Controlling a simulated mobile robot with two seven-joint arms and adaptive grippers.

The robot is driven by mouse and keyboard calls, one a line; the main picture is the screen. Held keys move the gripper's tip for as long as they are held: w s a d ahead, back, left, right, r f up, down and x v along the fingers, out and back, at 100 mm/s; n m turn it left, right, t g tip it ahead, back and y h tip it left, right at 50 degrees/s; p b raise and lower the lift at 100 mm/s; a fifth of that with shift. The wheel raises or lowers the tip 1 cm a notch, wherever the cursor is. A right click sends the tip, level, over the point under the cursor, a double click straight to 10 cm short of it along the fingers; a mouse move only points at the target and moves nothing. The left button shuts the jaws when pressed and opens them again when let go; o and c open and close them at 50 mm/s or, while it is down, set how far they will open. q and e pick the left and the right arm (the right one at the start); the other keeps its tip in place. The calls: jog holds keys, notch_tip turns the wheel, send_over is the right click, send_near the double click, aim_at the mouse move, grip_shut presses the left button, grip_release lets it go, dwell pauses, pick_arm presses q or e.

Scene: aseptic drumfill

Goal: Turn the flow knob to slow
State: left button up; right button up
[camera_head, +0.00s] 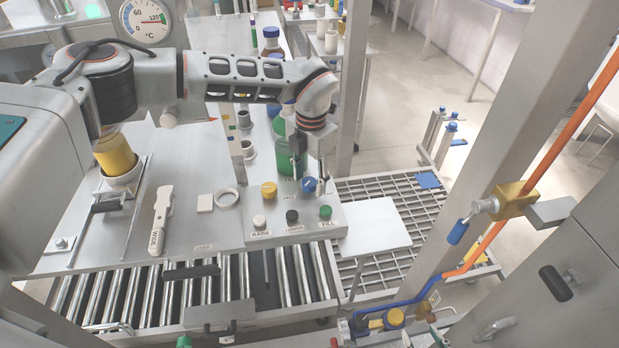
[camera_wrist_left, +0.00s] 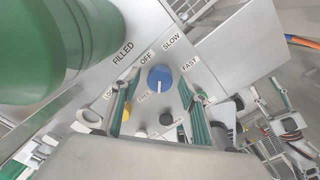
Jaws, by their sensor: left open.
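The blue flow knob (camera_head: 309,185) sits on the sloped control panel (camera_head: 293,231). In the left wrist view the blue knob (camera_wrist_left: 160,78) lies below the printed words OFF, SLOW and FAST. It bears a white line at its lower middle; which word it is set to is hard to tell. My left gripper (camera_head: 309,172) hangs just above the knob. In the left wrist view its two fingers (camera_wrist_left: 158,92) are spread, with the knob seen in the gap between them, not clasped. My right gripper is in neither view.
A yellow knob (camera_head: 269,190) is left of the blue one. White, black and green buttons (camera_head: 325,212) line the panel's front. A large green cylinder (camera_wrist_left: 60,45) stands close by in the left wrist view. A white plate (camera_head: 365,224) is right of the panel.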

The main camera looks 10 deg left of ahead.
aim_at(311, 183)
pick_arm(q)
notch_tip(311, 183, up, 12)
jog(key=shift+d, duration=0.15)
dwell(0.3)
jog(key=shift+s, duration=0.1)
